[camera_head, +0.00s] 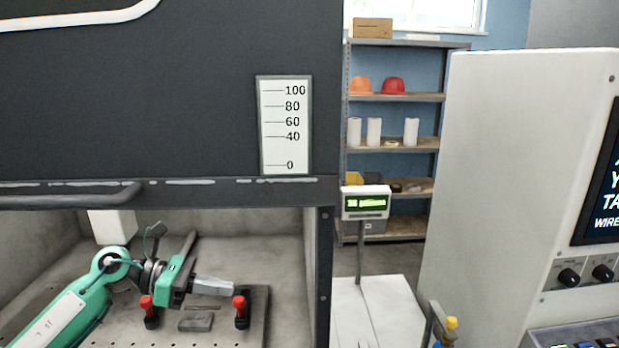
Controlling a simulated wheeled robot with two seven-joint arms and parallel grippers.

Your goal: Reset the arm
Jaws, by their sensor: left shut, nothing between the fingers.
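My left arm, green and white, comes in from the lower left into the open bay of the dark machine (150,100). My left gripper (232,287) points right, with its grey fingers together and nothing seen between them. It is over a grey perforated base plate (258,325) that carries two red-topped clamps, one on the left (147,304) and one on the right (240,306). A small grey block (197,322) lies on the plate, below the gripper in the picture. My right gripper is not in view.
The bay is bounded by the machine's lower edge with a handle (70,198) above and a dark post (319,270) at right. Beyond stand a scale display (366,202), a white table (375,315), a white control cabinet (520,180) and a shelf rack (400,97) with hard hats.

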